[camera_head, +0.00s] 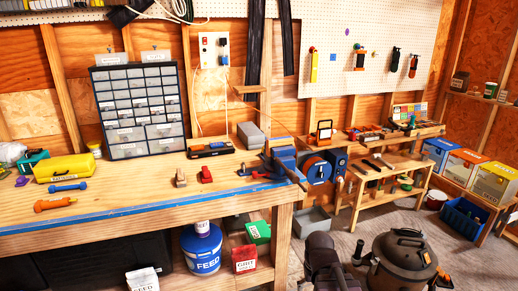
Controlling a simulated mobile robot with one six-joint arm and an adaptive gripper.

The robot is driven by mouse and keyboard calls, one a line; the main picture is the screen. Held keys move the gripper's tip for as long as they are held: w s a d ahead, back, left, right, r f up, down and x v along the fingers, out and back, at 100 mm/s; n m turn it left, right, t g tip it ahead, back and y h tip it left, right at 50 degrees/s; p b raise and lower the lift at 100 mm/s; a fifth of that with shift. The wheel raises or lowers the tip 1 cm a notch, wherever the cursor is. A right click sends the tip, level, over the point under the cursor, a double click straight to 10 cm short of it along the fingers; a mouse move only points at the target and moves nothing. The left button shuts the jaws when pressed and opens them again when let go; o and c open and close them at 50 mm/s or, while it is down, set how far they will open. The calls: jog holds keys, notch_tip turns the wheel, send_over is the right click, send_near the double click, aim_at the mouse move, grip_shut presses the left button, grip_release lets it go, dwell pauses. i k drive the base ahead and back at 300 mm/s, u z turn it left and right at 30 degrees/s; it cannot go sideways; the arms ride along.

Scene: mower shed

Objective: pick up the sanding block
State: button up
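On the workbench (130,207), two small hand-sized blocks lie side by side near the middle. One is tan and grey (180,178); the other is red with a dark part (205,175). Either could be the sanding block; they are too small here to tell for sure. Both lie on the bare wooden top, apart from each other, with nothing touching them. A dark shape at the bottom centre looks like part of my arm, below and right of the blocks. No gripper fingers can be made out.
A drawer cabinet (138,110) and a black-and-orange box (211,148) stand behind the blocks. A blue vise (282,160) is to their right. A yellow case (65,167) and dumbbell-like tools lie left. A shop vacuum (402,262) stands on the floor, right.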

aim_at(206, 177)
jog(key=k, duration=0.65)
jog(key=u, duration=0.55)
jog(key=i, duration=1.85)
jog(key=z, duration=0.5)
